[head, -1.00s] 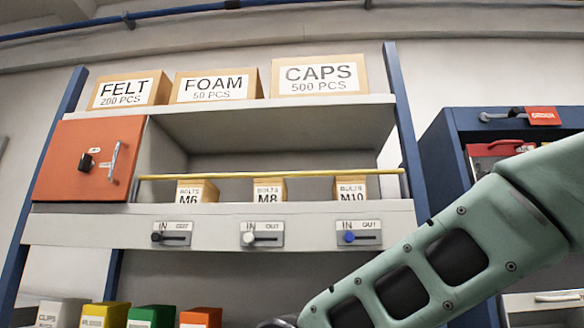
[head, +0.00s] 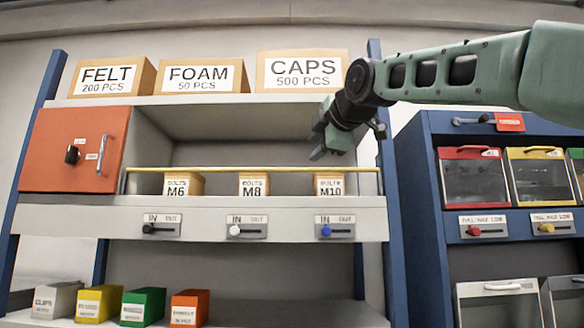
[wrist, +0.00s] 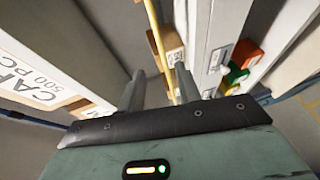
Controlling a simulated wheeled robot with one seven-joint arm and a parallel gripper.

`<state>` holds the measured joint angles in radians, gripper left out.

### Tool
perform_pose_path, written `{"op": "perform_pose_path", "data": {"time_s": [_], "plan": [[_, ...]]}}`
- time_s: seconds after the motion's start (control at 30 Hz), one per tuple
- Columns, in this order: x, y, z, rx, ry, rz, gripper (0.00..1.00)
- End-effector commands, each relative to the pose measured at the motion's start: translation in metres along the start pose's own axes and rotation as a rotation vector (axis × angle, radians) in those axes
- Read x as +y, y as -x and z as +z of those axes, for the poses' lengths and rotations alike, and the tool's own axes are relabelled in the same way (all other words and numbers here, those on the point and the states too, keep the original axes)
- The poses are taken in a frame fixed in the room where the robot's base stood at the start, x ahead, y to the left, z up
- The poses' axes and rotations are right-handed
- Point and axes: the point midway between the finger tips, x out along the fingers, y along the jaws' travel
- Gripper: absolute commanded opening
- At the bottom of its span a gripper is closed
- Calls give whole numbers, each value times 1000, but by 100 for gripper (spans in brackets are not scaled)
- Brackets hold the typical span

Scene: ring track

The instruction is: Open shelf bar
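The shelf bar (head: 260,170) is a thin yellow rod running across the front of the shelf compartment, at the left of the head view. It is level, in front of the small boxes M6 (head: 184,184), M8 (head: 254,185) and M10 (head: 329,185). My gripper (head: 342,145) is open and empty, above the right part of the bar and below the CAPS box. In the wrist view, my gripper (wrist: 160,90) has its two fingers apart, with the yellow bar (wrist: 158,45) showing beyond, between them in the picture. Contact with the bar is not seen.
Boxes FELT (head: 112,78), FOAM (head: 201,77) and CAPS (head: 302,70) stand on the top board. An orange cabinet (head: 75,150) is left of the bar. Slide switches (head: 247,228) line the lower board. A blue drawer unit (head: 430,190) stands at right.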

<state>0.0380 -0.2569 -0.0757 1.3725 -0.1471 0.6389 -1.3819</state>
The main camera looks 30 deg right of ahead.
Motion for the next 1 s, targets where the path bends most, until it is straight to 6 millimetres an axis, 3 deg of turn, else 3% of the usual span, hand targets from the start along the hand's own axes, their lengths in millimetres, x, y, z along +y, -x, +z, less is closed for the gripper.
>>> {"op": "perform_pose_path", "data": {"time_s": [0.1, 0.73, 1.0], "plan": [[9, -4, 1, -7, -3, -2, 34], [6, -26, -2, 3, 0, -3, 34], [2, -74, -1, 0, -1, -7, 34]]}}
